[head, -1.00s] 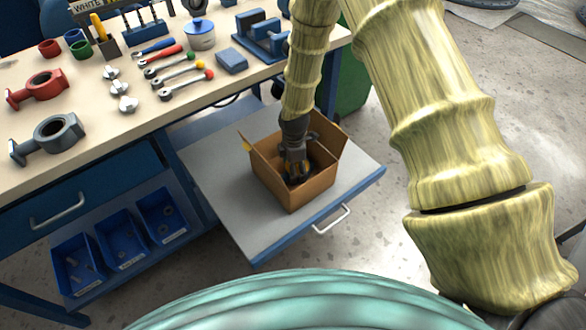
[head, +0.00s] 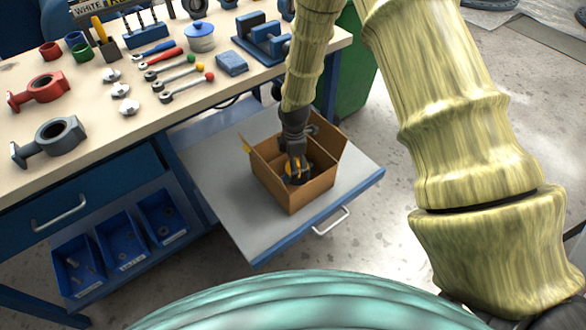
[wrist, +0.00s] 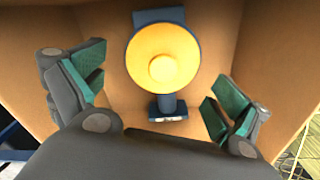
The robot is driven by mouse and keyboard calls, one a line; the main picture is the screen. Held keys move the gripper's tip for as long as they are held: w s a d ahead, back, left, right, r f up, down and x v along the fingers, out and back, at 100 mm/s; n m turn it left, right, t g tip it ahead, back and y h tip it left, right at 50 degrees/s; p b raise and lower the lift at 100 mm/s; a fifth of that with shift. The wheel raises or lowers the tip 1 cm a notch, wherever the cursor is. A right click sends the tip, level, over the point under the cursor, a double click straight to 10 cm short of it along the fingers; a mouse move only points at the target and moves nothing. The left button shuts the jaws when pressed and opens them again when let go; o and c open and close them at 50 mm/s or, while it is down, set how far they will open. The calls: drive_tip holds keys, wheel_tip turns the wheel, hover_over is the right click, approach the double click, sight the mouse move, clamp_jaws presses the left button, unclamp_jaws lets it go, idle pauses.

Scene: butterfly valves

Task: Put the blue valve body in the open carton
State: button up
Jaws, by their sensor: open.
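The blue valve body (wrist: 166,106) lies inside the open carton (head: 312,194), with its round orange-yellow disc (wrist: 163,58) facing the wrist camera. In the head view only a small part of it shows below my gripper (head: 297,160). My gripper is open at the carton's mouth, above the valve body. In the wrist view its two green-padded fingers stand wide on either side of the valve, with clear gaps between pads and valve. The carton's walls surround the valve, and its flaps are spread.
The carton stands on a grey pull-out shelf (head: 225,190) with free room around it. On the workbench are a red valve body (head: 42,90), a grey valve body (head: 50,139), and several wrenches and handles. Blue bins (head: 121,245) sit below the bench.

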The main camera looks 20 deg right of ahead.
wheel_tip(320, 180, up, 8)
drive_tip(key=shift+r+p, duration=0.1)
drive_tip(key=shift+p, duration=0.4)
